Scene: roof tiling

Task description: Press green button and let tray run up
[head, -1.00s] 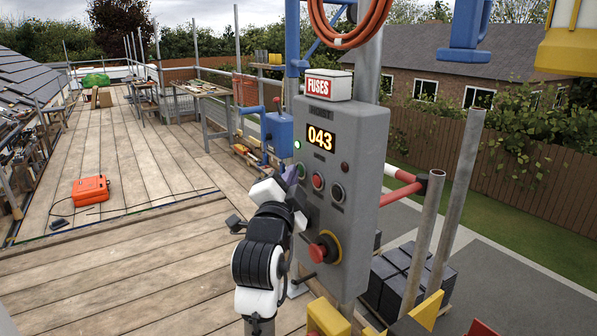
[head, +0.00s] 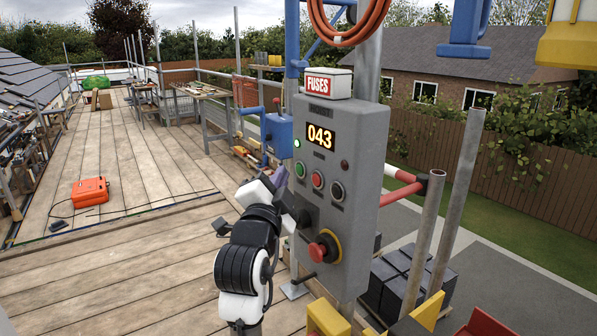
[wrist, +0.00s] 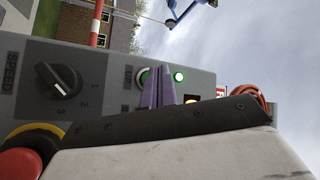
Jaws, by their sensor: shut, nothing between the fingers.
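The grey control box (head: 345,215) stands right of centre in the head view, with an amber display reading 043. The green button (head: 300,170) is on its left side, below a lit green lamp (head: 297,144). My gripper (head: 281,174) is shut and empty, its purple fingertips just left of the green button with a small gap. In the wrist view the fingertips (wrist: 158,90) lie across part of the green-ringed button (wrist: 144,77) marked UP; whether they touch it cannot be told there. The green lamp (wrist: 179,77) also glows. I cannot make out the tray.
A red button (head: 317,180), a dark button (head: 338,191) and a red emergency stop (head: 324,247) on yellow share the box. A SPEED knob (wrist: 60,82) shows in the wrist view. An orange case (head: 90,192) lies on the planks. Steel posts (head: 450,210) stand at right.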

